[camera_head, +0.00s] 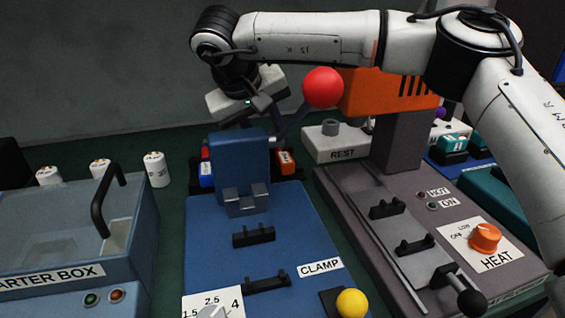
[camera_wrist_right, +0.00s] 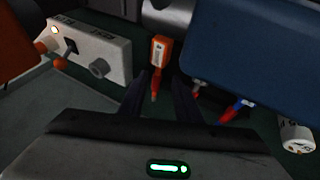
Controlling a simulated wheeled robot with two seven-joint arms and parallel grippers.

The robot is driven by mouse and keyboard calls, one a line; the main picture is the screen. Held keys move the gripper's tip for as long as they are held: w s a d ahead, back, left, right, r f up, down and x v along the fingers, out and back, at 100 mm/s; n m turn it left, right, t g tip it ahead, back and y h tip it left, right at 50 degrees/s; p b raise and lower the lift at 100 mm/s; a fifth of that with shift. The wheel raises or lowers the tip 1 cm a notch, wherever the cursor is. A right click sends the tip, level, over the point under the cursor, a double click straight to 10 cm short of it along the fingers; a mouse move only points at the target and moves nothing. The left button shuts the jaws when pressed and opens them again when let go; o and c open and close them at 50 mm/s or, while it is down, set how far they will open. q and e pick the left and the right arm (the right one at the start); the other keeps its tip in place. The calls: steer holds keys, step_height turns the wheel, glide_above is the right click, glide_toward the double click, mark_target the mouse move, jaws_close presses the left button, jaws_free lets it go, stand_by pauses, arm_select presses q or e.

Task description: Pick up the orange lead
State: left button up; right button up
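The orange lead (camera_head: 285,162) has an orange block-shaped head with a white label and stands behind the blue clamp, at its right side. In the right wrist view the orange lead (camera_wrist_right: 161,50) points its thin reddish tip toward my right gripper (camera_wrist_right: 157,98). That gripper is open, with dark fingers on both sides of the tip and visible gaps. In the head view my right arm reaches across from the right, its gripper body above and behind the clamp; the fingertips are not clearly visible there. My left gripper is out of view.
The blue clamp block (camera_head: 240,163) and the red ball knob (camera_head: 323,88) stand close to the gripper. A blue lead (camera_head: 206,174) is left of the clamp. The grey REST block (camera_head: 337,147) is right. White canisters (camera_head: 156,170) stand at left.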

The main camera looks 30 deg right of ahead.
mark_target(279, 151)
steer(key=b+x, duration=0.1)
steer(key=x, duration=0.4)
steer(key=shift+d, duration=0.2)
jaws_close()
